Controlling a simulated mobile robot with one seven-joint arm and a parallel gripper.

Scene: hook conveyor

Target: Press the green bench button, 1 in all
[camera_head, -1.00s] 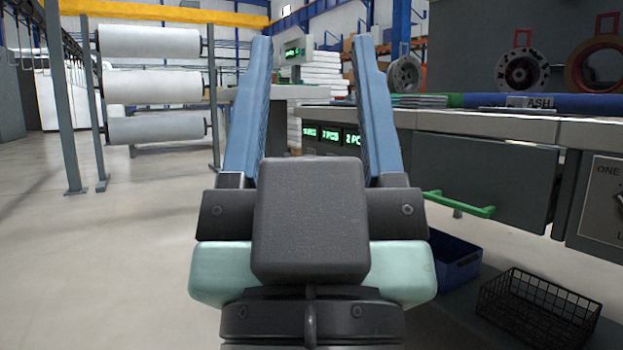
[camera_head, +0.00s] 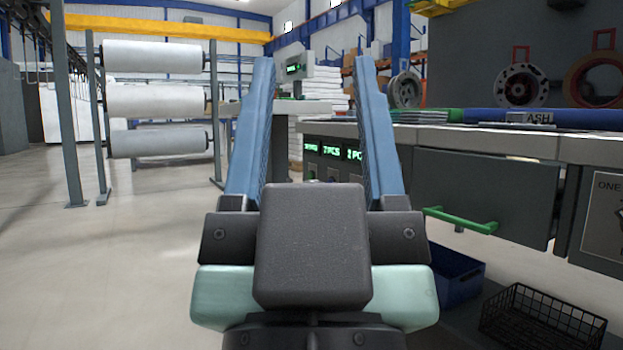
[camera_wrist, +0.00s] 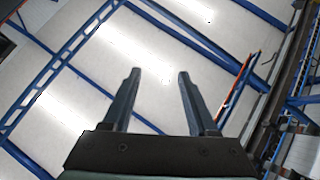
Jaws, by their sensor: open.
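My gripper (camera_head: 312,75) is open and empty in the head view, its two blue fingers raised and spread apart. It also shows in the wrist view (camera_wrist: 158,75), pointing up toward the ceiling with nothing between the fingers. Between the fingers in the head view, the bench front carries a panel of green lit displays (camera_head: 330,150) reading pieces counts. Small knobs or buttons show below the displays, partly hidden by my gripper. I cannot make out a green button among them.
The grey bench (camera_head: 480,140) runs along the right, with a green-handled drawer (camera_head: 480,195). A blue bin (camera_head: 455,275) and a black wire basket (camera_head: 545,318) lie below it. White rolls (camera_head: 155,100) hang on a rack at left. The floor at left is clear.

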